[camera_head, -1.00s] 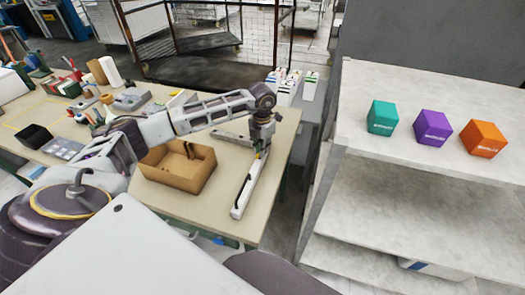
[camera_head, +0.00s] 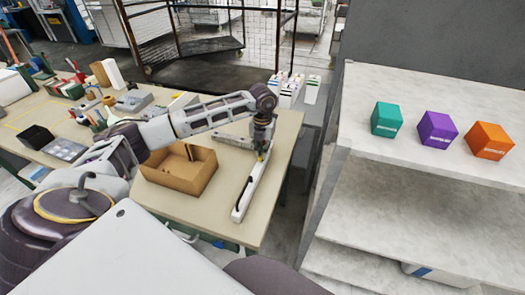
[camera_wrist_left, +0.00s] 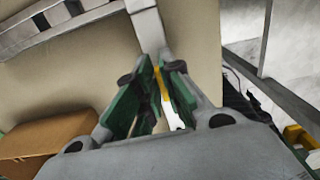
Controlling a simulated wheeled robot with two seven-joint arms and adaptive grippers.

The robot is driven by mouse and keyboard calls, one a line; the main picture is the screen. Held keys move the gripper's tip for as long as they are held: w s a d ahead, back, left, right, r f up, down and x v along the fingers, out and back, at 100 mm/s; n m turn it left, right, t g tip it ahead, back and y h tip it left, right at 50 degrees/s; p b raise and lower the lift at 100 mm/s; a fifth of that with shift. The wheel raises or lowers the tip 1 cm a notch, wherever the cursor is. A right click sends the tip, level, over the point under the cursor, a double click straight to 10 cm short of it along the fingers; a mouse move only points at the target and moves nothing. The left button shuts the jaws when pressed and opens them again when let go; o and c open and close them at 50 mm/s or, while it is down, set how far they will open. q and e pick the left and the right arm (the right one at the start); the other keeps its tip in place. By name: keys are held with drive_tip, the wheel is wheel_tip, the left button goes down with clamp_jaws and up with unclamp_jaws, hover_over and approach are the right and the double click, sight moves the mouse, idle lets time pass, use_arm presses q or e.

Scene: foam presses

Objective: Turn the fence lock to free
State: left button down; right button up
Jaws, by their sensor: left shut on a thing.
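The fence is a long white-grey rail (camera_head: 246,193) lying near the right edge of the table. It also shows in the left wrist view as a pale bar (camera_wrist_left: 147,28). The fence lock looks like a small yellow lever (camera_wrist_left: 161,84) on the fence, seen between the green finger pads. My left gripper (camera_head: 261,154) is over the far part of the rail, pointing down. In the left wrist view its fingers (camera_wrist_left: 157,72) are closed around the yellow lever. The fingers partly hide the lever, so its exact turn angle cannot be told. My right gripper is not in view.
An open cardboard box (camera_head: 179,178) stands left of the fence. A grey bar (camera_head: 232,139) lies behind it. A shelf (camera_head: 430,190) at the right holds a teal box (camera_head: 387,119), a purple box (camera_head: 437,130) and an orange box (camera_head: 488,141). Bare tabletop lies in front.

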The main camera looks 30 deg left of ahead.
use_arm(q)
drive_tip(key=shift+w+r, duration=0.1)
drive_tip(key=c, duration=1.6)
unclamp_jaws()
drive_tip(key=shift+o, duration=0.2)
wheel_tip(320, 180, up, 12)
